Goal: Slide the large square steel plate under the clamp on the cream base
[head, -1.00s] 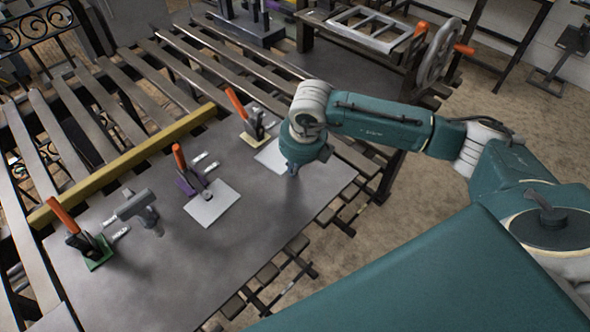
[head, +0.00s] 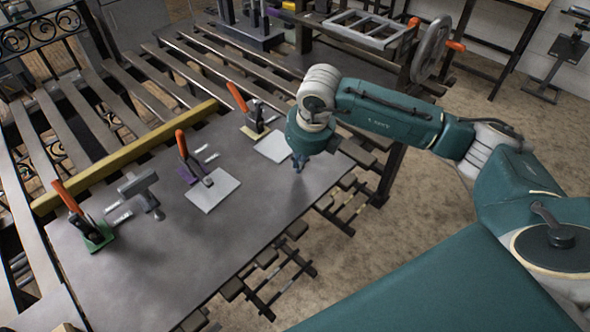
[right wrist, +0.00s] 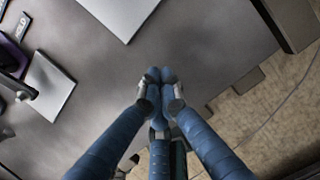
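The cream-base clamp (head: 257,131), with an orange handle, stands at the back right of the grey table. A square steel plate (head: 273,148) lies flat just in front of it, its rear edge close to the base; I cannot tell whether any of it is under the clamp. This plate also shows at the top of the right wrist view (right wrist: 122,12), cut off by the frame edge. My right gripper (head: 298,167) points down beside the plate's right corner, apart from it. In the right wrist view its fingertips (right wrist: 160,76) are together and empty. My left gripper is not in view.
A purple-base clamp (head: 190,168) has another square plate (head: 212,190) in front. A green-base clamp (head: 92,236) and a grey T-shaped tool (head: 140,190) are at the left. A yellow bar (head: 125,160) runs along the back. The table's front area is clear.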

